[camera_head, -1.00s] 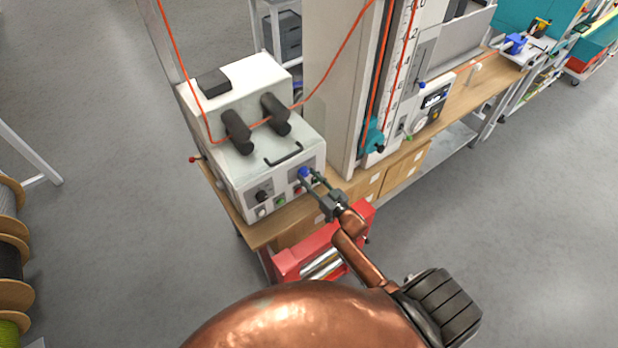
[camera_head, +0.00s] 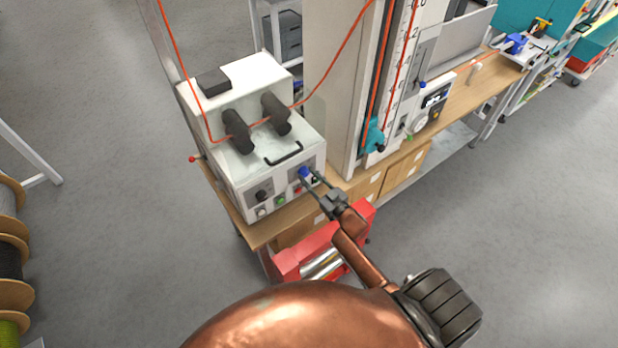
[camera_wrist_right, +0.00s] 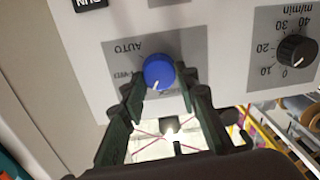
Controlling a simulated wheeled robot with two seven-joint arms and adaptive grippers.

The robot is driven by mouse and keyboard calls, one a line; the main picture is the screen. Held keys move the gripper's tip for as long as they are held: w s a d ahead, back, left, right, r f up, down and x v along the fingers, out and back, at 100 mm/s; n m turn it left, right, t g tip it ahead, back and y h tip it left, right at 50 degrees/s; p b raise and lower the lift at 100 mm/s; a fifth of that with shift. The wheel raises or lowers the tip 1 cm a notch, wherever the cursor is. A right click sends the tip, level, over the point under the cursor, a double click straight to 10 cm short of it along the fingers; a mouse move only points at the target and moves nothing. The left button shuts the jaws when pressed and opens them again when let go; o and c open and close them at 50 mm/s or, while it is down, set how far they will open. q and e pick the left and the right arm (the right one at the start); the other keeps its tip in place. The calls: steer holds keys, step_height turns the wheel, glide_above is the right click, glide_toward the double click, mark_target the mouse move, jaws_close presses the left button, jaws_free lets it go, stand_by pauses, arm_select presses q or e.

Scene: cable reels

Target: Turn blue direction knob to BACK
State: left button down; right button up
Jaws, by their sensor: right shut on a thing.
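The blue direction knob (camera_head: 304,173) is on the front panel of the white machine (camera_head: 232,190). In the right wrist view the knob (camera_wrist_right: 159,72) sits on a grey label plate, seen upside down. Its white pointer mark is at the knob's lower left edge in that view. "AUTO" reads at the plate's upper left; lettering below the knob is partly hidden by the fingers. My right gripper (camera_head: 309,179) has its fingertips on either side of the knob and is shut on it; it also shows in the wrist view (camera_wrist_right: 161,82). My left gripper is out of view.
A black speed dial (camera_wrist_right: 296,50) is beside the knob plate in the wrist view. Green button (camera_head: 280,199) and red button (camera_head: 297,189) are close to the knob. A tall measuring column (camera_head: 340,90) stands right of the machine. A red frame with rollers (camera_head: 290,264) is below.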

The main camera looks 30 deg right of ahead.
steer(key=n+b, duration=0.1)
steer(key=n, duration=0.5)
steer(key=shift+a, duration=0.1)
steer(key=shift+n, duration=0.3)
stand_by(0.3)
steer(key=o, duration=1.1)
steer(key=shift+o, duration=0.2)
steer(key=shift+s, duration=0.3)
steer(key=s+d, duration=0.1)
steer(key=s, duration=1)
steer(key=shift+s+d+r, duration=0.15)
steer(key=shift+s+r, duration=0.05)
